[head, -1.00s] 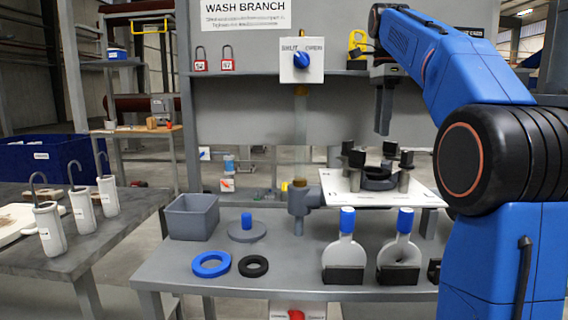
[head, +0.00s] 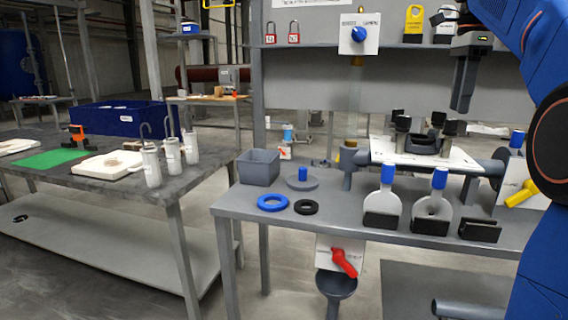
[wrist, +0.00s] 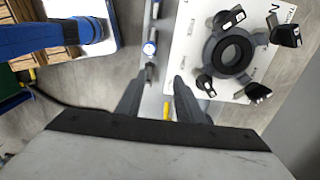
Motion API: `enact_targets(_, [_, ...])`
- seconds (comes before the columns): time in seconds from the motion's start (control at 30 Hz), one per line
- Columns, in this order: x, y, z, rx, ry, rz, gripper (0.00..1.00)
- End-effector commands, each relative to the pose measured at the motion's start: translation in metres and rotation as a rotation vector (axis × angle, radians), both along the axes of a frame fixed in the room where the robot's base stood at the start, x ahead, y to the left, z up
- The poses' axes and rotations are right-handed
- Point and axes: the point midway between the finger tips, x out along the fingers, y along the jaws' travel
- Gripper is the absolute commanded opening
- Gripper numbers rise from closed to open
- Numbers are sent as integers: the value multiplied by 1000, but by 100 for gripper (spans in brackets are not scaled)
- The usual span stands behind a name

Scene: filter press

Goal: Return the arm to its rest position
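My arm comes in from the upper right of the head view. My gripper (head: 463,88) hangs there with its fingers pointing down, empty, above and apart from a white plate (head: 452,160) that carries a dark ring fitting with several black-topped clamps. In the wrist view, my gripper (wrist: 157,92) shows two dark fingers spread apart with nothing between them. The ring fitting (wrist: 213,74) and the white plate (wrist: 185,52) lie below, to the right of the fingers. A blue part of my own body shows at the upper left of the wrist view.
The grey bench (head: 350,215) holds a grey bin (head: 258,168), a blue ring (head: 272,203), a black ring (head: 306,207) and two blue-topped paddles. A panel with a blue knob (head: 359,34) stands behind. A dark table (head: 95,190) is at left, with open floor between.

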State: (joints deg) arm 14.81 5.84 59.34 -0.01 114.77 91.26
Motion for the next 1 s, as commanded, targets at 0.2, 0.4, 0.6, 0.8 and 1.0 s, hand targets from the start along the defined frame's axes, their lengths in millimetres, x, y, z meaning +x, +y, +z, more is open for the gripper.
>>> enact_targets(0.2, [-6, 6, -5, -3, -11, 49, 34])
enact_targets(0.4, [-15, 14, -13, -9, -27, 127, 34])
enact_targets(0.6, [-30, 25, -27, -19, -50, 240, 34])
enact_targets(0.8, [-55, 43, -52, -38, -86, 418, 34])
enact_targets(1.0, [-93, 67, -97, -75, -135, 677, 34])
